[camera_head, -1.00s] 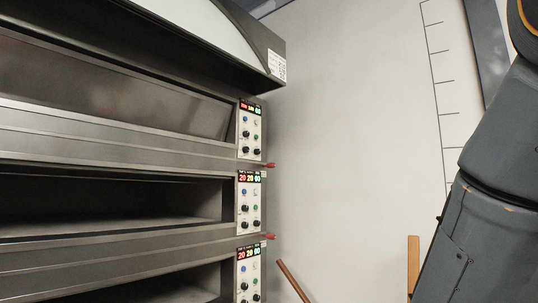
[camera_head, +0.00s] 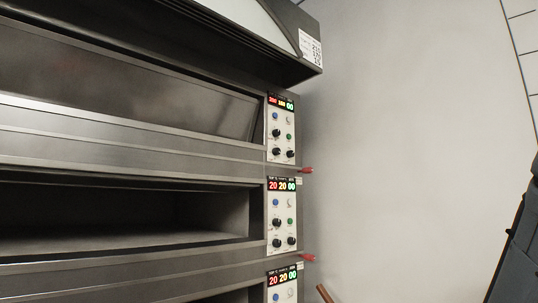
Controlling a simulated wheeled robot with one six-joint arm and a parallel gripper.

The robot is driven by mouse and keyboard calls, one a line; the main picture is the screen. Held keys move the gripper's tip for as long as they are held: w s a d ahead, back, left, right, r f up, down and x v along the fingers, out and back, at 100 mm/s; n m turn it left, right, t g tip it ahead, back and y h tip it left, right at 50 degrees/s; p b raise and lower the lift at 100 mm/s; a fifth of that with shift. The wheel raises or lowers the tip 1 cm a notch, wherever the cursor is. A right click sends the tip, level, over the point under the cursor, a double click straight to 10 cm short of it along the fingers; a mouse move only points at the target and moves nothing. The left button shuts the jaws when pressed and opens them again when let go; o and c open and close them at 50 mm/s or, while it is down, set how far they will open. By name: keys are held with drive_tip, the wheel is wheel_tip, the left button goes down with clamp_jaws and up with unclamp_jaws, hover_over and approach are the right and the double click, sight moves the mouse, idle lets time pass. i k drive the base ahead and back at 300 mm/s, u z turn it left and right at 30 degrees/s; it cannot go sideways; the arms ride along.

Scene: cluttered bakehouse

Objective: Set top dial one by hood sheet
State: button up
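The deck oven's top control panel (camera_head: 282,128) is at the right end of the top deck, with a lit red, yellow and green display (camera_head: 281,103). Its digits are too small to read surely. Below the display are small buttons and black dials; a dial (camera_head: 277,133) sits at left, with two more dials (camera_head: 284,152) under it. The hood sheet (camera_head: 311,46) is a small white paper with dark print on the hood's right end; its text is too small to read. My gripper is out of view; only part of my arm shows at the right edge.
The middle panel (camera_head: 282,213) shows 20, 20, 00, and a lower panel (camera_head: 282,285) is partly cut off. Red-tipped handles (camera_head: 306,170) stick out at the oven's right side. The top deck is closed; the middle deck is open. Bare wall (camera_head: 400,130) lies to the right.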

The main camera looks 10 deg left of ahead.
sight(276, 150)
drive_tip(key=u, duration=0.5)
drive_tip(key=i, duration=0.7)
drive_tip(key=u, duration=0.55)
